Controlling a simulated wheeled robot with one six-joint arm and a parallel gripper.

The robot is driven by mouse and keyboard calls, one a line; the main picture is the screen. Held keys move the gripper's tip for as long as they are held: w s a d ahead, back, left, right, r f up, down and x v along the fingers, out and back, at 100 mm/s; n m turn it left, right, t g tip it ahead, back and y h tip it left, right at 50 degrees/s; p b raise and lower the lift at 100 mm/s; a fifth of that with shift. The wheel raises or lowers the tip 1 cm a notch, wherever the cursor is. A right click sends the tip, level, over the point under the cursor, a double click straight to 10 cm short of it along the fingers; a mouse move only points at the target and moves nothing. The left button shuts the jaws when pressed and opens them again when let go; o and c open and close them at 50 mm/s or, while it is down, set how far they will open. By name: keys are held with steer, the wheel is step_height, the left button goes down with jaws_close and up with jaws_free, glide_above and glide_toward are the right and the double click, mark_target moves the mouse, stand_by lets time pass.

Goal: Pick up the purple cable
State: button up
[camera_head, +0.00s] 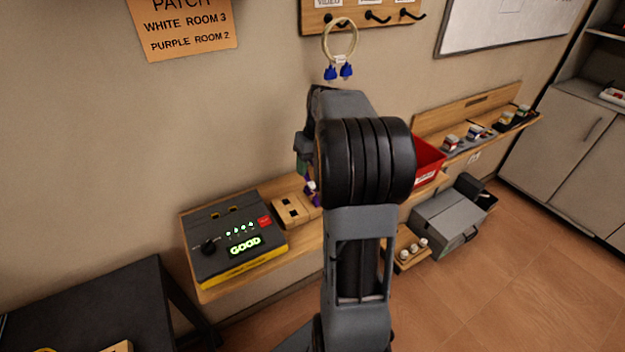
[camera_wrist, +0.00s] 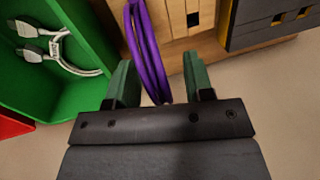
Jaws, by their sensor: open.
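The purple cable (camera_wrist: 146,50) shows in the wrist view as several strands side by side. It passes between the two green fingers of my gripper (camera_wrist: 159,68). The fingers are open, with a gap visible on the right of the cable; the left finger is close to it. In the head view, a small purple part of the cable (camera_head: 310,187) shows beside my arm, which hides most of it and of my gripper.
A green bin (camera_wrist: 90,18) holds a white cable (camera_wrist: 72,67). A wooden block with slots (camera_head: 294,211) and a tester reading GOOD (camera_head: 240,245) sit on the wooden shelf. A red bin (camera_head: 428,160) is to the right. A white cable with blue plugs (camera_head: 340,40) hangs above.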

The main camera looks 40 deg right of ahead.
steer(key=shift+f, duration=0.2)
steer(key=shift+c, duration=0.3)
jaws_close()
steer(key=shift+r, duration=0.1)
